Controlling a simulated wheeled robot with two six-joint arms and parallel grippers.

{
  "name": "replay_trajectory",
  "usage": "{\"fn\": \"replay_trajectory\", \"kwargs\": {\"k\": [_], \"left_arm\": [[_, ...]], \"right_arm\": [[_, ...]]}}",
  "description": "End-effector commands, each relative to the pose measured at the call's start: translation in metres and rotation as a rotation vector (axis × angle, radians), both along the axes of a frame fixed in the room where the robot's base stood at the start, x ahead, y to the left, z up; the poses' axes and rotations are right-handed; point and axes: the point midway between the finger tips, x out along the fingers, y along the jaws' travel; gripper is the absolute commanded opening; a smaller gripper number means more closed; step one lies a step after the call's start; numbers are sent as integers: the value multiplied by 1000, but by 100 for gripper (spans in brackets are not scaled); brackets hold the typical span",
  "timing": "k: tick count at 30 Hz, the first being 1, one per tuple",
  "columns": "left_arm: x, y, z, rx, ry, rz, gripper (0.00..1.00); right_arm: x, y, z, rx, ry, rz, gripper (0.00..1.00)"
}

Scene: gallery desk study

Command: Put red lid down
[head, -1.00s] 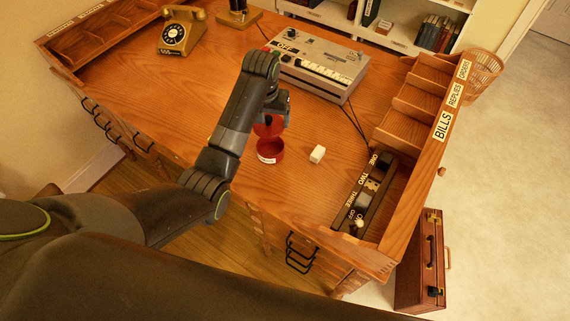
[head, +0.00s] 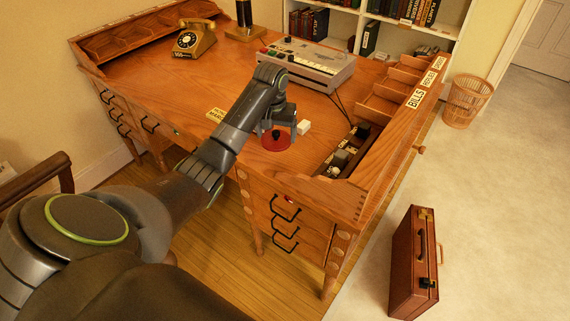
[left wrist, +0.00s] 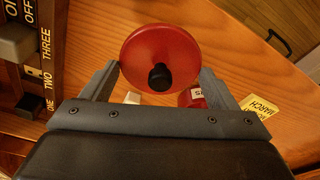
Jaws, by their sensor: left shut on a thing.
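The red lid (head: 272,145) is a round disc with a black knob (left wrist: 160,77). It also shows in the left wrist view (left wrist: 150,45). My left gripper (head: 280,133) is shut on the lid, one finger at either side of its rim, over the front part of the desk. I cannot tell whether the lid touches the desk. A red pot with a white label (left wrist: 192,98) shows partly in the left wrist view, beyond the lid by the right finger. In the head view the pot is hidden. My right gripper is not in view.
A white block (head: 304,127) lies right of the gripper. A switch panel (head: 343,152) and the letter trays (head: 390,92) line the desk's right side. A yellow calendar (head: 216,114) is to the left. The keyboard device (head: 305,62) stands behind.

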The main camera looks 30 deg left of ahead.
Motion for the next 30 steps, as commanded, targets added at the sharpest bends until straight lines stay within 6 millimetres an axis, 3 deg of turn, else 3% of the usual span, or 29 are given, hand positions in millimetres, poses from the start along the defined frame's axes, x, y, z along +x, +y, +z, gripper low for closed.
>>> {"fn": "replay_trajectory", "kwargs": {"k": [3,11,16,28,29,30], "left_arm": [[-1,-1,-23,-2,3,0,59],[-1,-1,-46,0,2,-1,59],[-1,-1,-71,-2,4,-1,59],[0,-1,-78,0,1,-2,59],[0,-1,-78,0,0,-2,84],[0,-1,-78,0,0,-2,89]], "right_arm": [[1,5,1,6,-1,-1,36],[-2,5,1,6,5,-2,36],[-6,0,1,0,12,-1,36],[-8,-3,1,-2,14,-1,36],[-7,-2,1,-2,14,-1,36],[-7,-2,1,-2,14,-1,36]]}}
